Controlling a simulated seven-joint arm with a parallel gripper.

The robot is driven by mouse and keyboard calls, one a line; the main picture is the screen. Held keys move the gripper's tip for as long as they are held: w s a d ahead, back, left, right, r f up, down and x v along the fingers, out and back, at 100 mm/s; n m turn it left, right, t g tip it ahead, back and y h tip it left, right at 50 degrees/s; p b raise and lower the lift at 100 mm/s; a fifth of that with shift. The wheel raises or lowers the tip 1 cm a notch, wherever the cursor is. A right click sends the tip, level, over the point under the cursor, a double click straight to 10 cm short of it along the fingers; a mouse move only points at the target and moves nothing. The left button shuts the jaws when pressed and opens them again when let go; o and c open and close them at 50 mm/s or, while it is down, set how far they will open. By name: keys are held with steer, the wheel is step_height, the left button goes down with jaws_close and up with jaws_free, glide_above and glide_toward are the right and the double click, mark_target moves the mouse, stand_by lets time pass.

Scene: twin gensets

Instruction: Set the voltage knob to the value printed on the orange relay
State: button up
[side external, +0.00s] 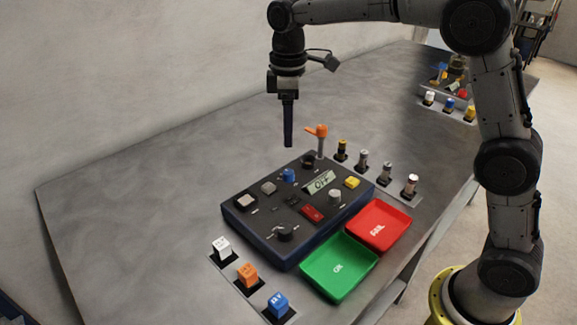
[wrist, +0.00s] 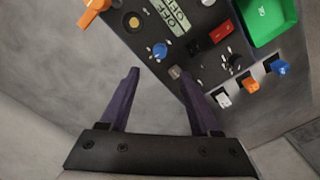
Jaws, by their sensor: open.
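The orange relay (side external: 247,274) stands in a dark socket on the near strip, between a white relay (side external: 222,248) and a blue relay (side external: 277,304). It also shows in the wrist view (wrist: 252,86); its printed value is too small to read. The dark control panel (side external: 240,215) carries a black knob with marks around it (side external: 285,232), a blue knob (side external: 288,175) and a grey knob (side external: 335,196). I cannot tell which is the voltage knob. My gripper (wrist: 158,72) is open and empty, above the table beyond the panel's back edge in the side view (side external: 288,143).
A green tray (side external: 330,285) and a red tray (side external: 398,226) sit along the panel's right side. An orange lever (side external: 317,131) rises behind the panel. Several small cylinders (side external: 363,160) stand in a row at right. The table's left part is clear.

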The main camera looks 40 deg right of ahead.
mark_target(288, 171)
step_height(288, 171, down, 11)
steer(key=shift+r, duration=0.15)
stand_by(0.4)
jaws_close()
